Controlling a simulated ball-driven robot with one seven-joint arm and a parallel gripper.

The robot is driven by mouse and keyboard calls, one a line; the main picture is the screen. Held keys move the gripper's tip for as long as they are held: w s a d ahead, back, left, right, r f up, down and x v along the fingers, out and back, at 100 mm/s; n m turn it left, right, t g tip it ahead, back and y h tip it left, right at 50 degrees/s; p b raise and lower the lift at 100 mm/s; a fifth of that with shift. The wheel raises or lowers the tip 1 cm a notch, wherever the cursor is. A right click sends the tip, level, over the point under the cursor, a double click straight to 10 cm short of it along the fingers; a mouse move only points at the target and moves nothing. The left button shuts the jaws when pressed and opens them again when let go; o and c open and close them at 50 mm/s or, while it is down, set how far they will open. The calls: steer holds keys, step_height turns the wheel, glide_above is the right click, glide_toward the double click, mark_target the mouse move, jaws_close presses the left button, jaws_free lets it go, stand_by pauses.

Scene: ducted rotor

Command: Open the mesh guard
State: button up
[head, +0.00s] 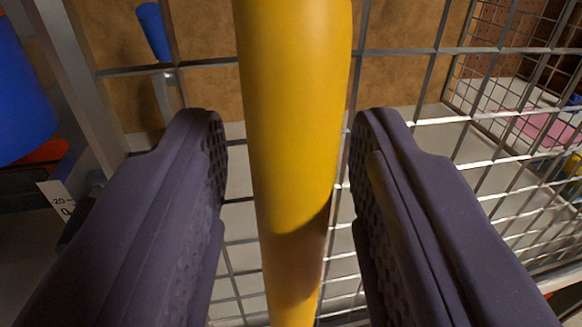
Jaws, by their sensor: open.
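The mesh guard (435,120) is a grey wire grid that fills most of the head view behind my gripper. A thick yellow bar, seemingly its handle (295,110), runs from the top edge to the bottom edge in the middle. My gripper (288,150) is open, with one dark padded finger on each side of the yellow bar. A gap shows between the bar and each finger, wider on the left. The ends of the bar and its mounts are out of view.
A grey metal post (75,85) stands at the left, with a large blue object (20,90) beyond it. A small blue piece (153,32) shows behind the mesh at the upper left. A pink item (535,127) lies behind the mesh at the right. A brown panel (200,90) is at the back.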

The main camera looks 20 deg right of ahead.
steer(key=p+v, duration=0.1)
steer(key=v, duration=0.6)
steer(key=shift+s, duration=0.3)
steer(key=shift+a, duration=0.15)
steer(key=w+a+r+n, duration=0.1)
steer(key=w+a+r, duration=0.3)
steer(key=a+r, duration=0.45)
steer(key=w+a+r, duration=0.4)
steer(key=a+r, duration=0.3)
steer(key=r, duration=0.3)
steer(key=w+a+r+n, duration=0.1)
steer(key=w+a+r, duration=0.3)
steer(key=a+r, duration=0.45)
steer(key=s+a+r+y, duration=0.1)
steer(key=s+a+r, duration=0.1)
steer(key=a+r, duration=0.3)
steer(key=s+a+r+n+y+b, duration=0.1)
steer(key=s+a+r, duration=0.15)
steer(key=a, duration=0.45)
steer(key=s+a+r+y, duration=0.1)
steer(key=s+a+r, duration=0.1)
steer(key=a+r, duration=0.3)
steer(key=s+a+r+n+g+y, duration=0.1)
steer(key=s+a+r+y, duration=0.3)
steer(key=s+a, duration=0.7)
steer(key=shift+s+a+r+n+y+b, duration=0.35)
steer(key=shift+a+r+n, duration=0.15)
steer(key=shift+a+r, duration=0.2)
